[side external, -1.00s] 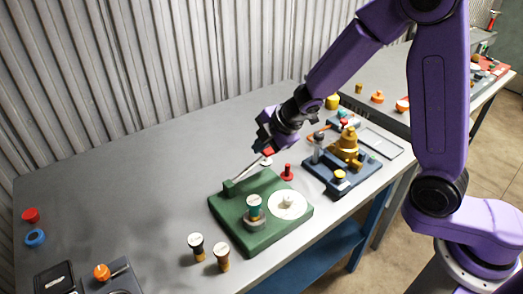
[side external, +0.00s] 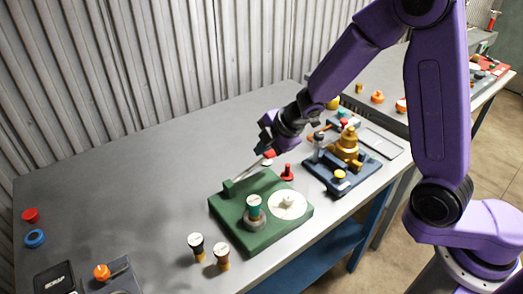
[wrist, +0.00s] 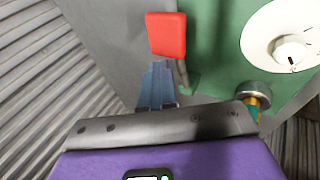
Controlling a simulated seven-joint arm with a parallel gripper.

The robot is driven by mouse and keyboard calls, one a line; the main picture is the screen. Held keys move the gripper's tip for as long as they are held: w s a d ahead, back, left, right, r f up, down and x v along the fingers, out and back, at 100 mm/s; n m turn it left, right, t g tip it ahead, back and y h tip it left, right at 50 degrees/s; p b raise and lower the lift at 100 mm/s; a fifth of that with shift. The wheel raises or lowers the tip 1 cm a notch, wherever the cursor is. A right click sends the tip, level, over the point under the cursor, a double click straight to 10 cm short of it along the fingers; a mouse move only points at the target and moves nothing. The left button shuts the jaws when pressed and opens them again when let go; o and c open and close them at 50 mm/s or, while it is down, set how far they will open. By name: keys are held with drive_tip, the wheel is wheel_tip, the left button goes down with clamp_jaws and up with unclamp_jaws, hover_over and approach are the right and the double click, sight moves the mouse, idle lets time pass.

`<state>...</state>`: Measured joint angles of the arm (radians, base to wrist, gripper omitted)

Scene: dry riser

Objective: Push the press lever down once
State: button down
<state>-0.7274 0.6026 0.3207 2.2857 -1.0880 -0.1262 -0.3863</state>
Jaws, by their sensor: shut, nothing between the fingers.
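The press stands on a green base (side external: 282,226). Its metal lever (side external: 246,171) slopes up from a block at the base's back left corner to a red end pad (side external: 268,154). In the wrist view the red pad (wrist: 166,35) lies just beyond the fingertips, at the top middle. My gripper (side external: 264,147) is shut and empty at the pad end of the lever. Its closed fingers also show in the wrist view (wrist: 157,72). I cannot tell whether the fingers touch the pad.
A white dial (side external: 280,209) sits on the green base. A red knobbed piece (side external: 287,173) and a blue fixture with brass parts (side external: 336,181) are to the right.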

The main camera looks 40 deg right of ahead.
drive_tip(key=shift+d+f, duration=0.3)
drive_tip(key=shift+f, duration=0.2)
drive_tip(key=shift+d+f, duration=0.25)
drive_tip(key=shift+f, duration=0.2)
idle(1.8)
drive_tip(key=shift+r, duration=0.15)
drive_tip(key=shift+w+a+r, duration=0.15)
drive_tip(key=shift+r, duration=0.15)
drive_tip(key=shift+a+r+m+h, duration=0.1)
drive_tip(key=shift+r+m+h, duration=0.3)
drive_tip(key=shift+r+m, duration=0.2)
drive_tip(key=s+d+r+m+g, duration=0.1)
drive_tip(key=s+d+r+g, duration=0.1)
drive_tip(key=s, duration=0.8)
drive_tip(key=s+d+r+m+g, duration=0.2)
drive_tip(key=s+d, duration=0.2)
drive_tip(key=s, duration=0.7)
drive_tip(key=s+d+r+m+g+h, duration=0.1)
drive_tip(key=s+d, duration=0.3)
drive_tip(key=s, duration=0.7)
drive_tip(key=shift+r+m+g, duration=0.4)
drive_tip(key=shift+r+g, duration=0.25)
drive_tip(key=shift+g, duration=0.05)
